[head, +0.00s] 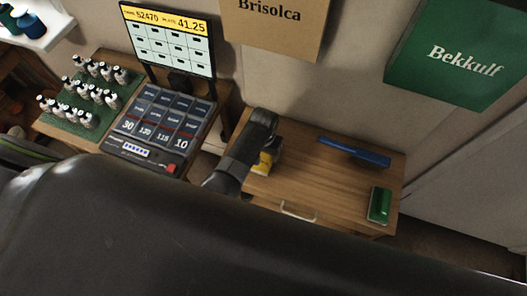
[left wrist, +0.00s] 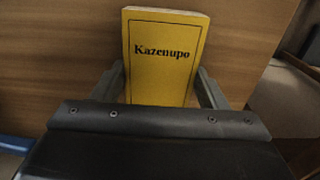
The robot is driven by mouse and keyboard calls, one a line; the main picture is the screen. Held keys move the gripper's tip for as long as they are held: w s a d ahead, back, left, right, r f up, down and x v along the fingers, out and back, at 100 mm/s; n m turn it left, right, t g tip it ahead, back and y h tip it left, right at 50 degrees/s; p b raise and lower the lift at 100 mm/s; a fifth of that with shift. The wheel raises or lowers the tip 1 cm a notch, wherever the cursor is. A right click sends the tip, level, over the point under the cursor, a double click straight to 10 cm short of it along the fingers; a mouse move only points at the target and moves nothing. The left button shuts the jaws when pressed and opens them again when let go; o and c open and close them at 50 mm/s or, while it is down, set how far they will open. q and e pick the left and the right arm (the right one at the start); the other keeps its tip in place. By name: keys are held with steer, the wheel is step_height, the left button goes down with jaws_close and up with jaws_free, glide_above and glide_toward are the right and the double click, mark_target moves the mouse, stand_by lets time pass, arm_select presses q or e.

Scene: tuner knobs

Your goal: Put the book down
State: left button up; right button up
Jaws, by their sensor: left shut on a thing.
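A yellow book (left wrist: 165,75) with "Kazenupo" on its cover is between the two fingers of my left gripper (left wrist: 163,90) in the left wrist view. The gripper is shut on it. In the head view the yellow book (head: 263,163) shows only in part, behind my left gripper (head: 268,150), over the left side of the wooden cabinet top (head: 320,180). I cannot tell whether the book touches the wood. My right gripper is not in view.
A blue book (head: 355,152) lies at the back of the cabinet top and a green object (head: 379,205) at its right edge. The middle is clear. Left stand a panel of labelled keys (head: 160,120), a screen (head: 170,38) and several small bottles on a green mat (head: 70,126).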

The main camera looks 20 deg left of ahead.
mark_target(264, 155)
arm_select(q)
steer(key=o, duration=1.1)
steer(key=shift+f, duration=0.1)
step_height(264, 155, up, 12)
steer(key=shift+r+p, duration=0.15)
steer(key=shift+p, duration=0.5)
